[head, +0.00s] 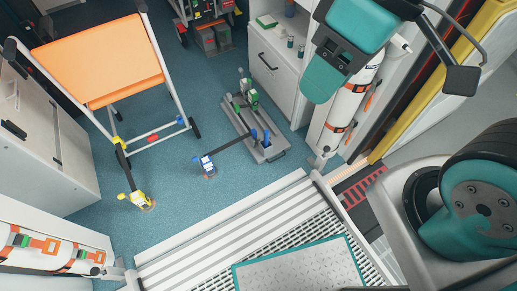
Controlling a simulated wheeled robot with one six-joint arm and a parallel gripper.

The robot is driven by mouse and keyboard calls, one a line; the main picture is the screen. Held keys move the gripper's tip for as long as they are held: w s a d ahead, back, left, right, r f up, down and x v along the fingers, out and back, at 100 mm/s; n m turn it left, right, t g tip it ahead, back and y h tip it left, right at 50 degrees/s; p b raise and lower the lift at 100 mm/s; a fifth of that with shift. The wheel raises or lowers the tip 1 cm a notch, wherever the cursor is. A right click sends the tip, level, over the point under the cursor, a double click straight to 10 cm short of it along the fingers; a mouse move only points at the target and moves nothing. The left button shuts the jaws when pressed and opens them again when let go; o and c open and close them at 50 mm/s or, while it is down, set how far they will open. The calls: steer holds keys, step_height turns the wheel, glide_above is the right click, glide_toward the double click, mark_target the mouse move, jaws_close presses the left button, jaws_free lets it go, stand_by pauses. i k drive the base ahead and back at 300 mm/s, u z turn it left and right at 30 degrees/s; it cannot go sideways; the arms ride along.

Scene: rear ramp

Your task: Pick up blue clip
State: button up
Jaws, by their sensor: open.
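The blue clip (207,163) lies on the blue-grey floor in the middle of the head view, left of a grey plate (257,128). A dark strap (237,148) runs from near it toward another blue piece (266,137) standing on the plate. A small orange patch shows at the clip's lower edge. Nothing covers the clip. I cannot make out my gripper in this view. My own teal and grey arm joint (475,205) fills the lower right, well apart from the clip.
A yellow clip (137,201) lies on the floor by the orange-seated chair (95,60). Green parts (248,97) stand on the plate. A ribbed threshold (215,235) lies in front. A large teal-and-dark shape (345,50) hangs at upper right. The floor around the clip's left is clear.

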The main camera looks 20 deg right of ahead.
mark_target(253, 131)
steer(key=z, duration=0.05)
steer(key=k, duration=0.55)
steer(key=u, duration=1)
steer(key=i, duration=1.45)
steer(key=z, duration=0.7)
steer(key=i, duration=0.55)
steer(key=z, duration=0.4)
